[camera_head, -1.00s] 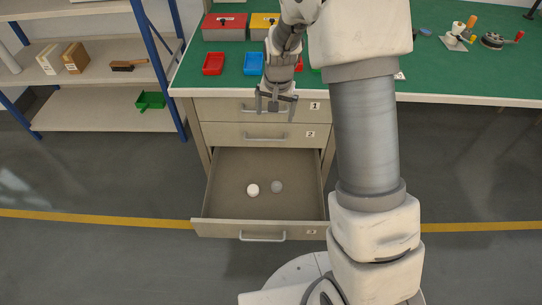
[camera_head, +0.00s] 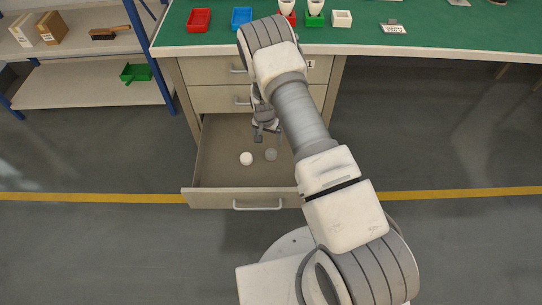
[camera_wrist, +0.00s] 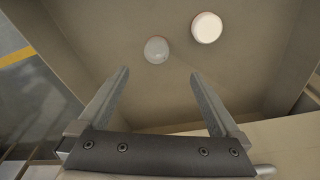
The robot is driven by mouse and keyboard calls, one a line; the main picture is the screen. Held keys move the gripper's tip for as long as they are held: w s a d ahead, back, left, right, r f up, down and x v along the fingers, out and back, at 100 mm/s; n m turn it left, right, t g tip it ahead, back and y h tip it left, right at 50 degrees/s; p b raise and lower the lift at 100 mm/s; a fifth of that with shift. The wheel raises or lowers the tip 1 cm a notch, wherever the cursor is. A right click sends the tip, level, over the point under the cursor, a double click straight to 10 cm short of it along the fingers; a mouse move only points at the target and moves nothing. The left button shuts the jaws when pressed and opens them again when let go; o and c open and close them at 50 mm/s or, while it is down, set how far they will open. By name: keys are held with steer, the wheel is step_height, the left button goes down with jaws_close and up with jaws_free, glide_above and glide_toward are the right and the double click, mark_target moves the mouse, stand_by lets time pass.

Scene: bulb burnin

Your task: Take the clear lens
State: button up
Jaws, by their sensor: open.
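The clear lens is a greyish, see-through round piece (camera_head: 271,154) on the floor of the open bottom drawer (camera_head: 222,165). It also shows in the wrist view (camera_wrist: 156,50), just beyond the fingertips and between their lines. A white opaque round piece (camera_head: 246,158) lies left of it in the head view; in the wrist view the white piece (camera_wrist: 206,27) is to its right and farther up. My gripper (camera_head: 266,134) is over the drawer, above and behind the clear lens. In the wrist view its two fingers (camera_wrist: 159,77) are apart with nothing between them.
Drawer walls surround both pieces, and the closed upper drawers (camera_head: 222,99) stand behind. The green bench top (camera_head: 450,35) holds a red bin (camera_head: 198,20), a blue bin (camera_head: 242,18) and other small items. A shelf (camera_head: 75,87) stands left.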

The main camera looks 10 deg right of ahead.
steer(key=b, duration=0.2)
glide_above(271, 152)
steer(key=a, duration=0.1)
steer(key=f, duration=0.6)
steer(key=shift+s+f, duration=0.25)
steer(key=shift+s, duration=0.05)
steer(key=f, duration=0.1)
steer(key=f+b, duration=0.1)
steer(key=f, duration=0.1)
steer(key=d+f+b, duration=0.1)
steer(key=f, duration=0.1)
steer(key=shift+w+f, duration=0.1)
steer(key=shift+w, duration=0.1)
steer(key=shift+a, duration=0.1)
steer(key=c, duration=1.4)
steer(key=shift+r+p, duration=2.9)
steer(key=shift+r, duration=4.4)
